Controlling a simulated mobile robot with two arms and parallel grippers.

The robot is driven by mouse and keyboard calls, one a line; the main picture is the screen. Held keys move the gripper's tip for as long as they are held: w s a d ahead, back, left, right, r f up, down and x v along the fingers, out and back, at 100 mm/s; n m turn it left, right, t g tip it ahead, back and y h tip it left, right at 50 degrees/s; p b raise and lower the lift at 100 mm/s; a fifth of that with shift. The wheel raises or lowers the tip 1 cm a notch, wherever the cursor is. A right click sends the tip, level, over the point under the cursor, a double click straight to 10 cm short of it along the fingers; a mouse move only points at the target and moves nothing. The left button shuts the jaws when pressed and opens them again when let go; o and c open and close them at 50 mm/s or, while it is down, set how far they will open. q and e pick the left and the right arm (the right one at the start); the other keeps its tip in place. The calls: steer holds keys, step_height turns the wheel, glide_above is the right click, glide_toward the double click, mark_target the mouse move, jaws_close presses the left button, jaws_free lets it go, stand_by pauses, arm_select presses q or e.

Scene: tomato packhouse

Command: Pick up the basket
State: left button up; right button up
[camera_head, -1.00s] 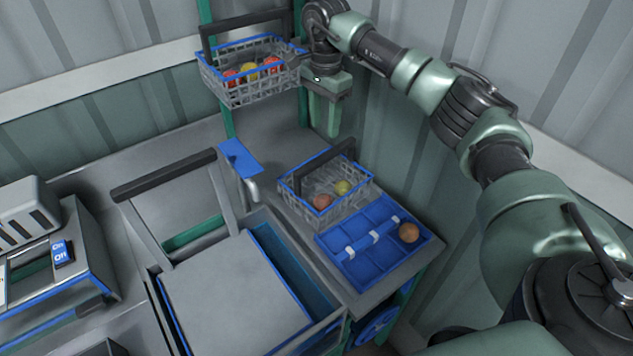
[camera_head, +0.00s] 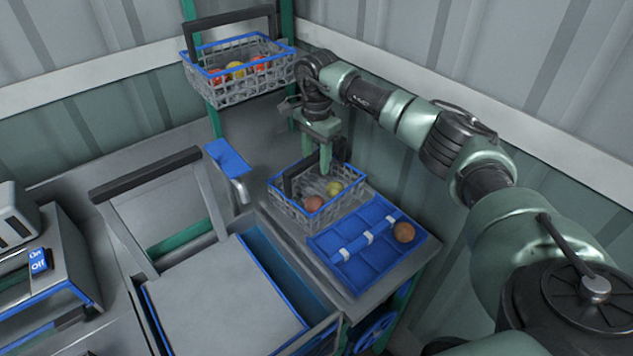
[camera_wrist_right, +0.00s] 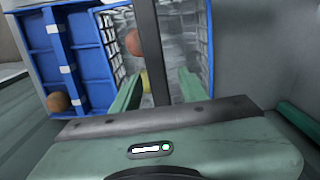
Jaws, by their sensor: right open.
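A grey wire basket (camera_head: 290,213) with a blue rim and a dark upright handle stands on the bench, holding a red and a yellow tomato. My right gripper (camera_head: 316,165) is above it, pointing down, its fingers at the handle. In the right wrist view, the open fingers of my right gripper (camera_wrist_right: 157,76) are on either side of the basket's dark handle (camera_wrist_right: 148,40), with gaps between. A second, similar basket (camera_head: 240,88) with several red and yellow tomatoes is held higher up at the back. My left gripper is not in view.
A blue compartment tray (camera_head: 345,270) with white clips and one orange-brown tomato (camera_head: 403,232) sits right in front of the lower basket. A grey flat-topped bin (camera_head: 225,300) and a blue-topped post (camera_head: 228,158) stand to the left. A corrugated wall is close behind.

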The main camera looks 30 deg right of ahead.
steer(key=shift+f, duration=1.1)
jaws_close()
steer(key=shift+r, duration=0.1)
stand_by(0.5)
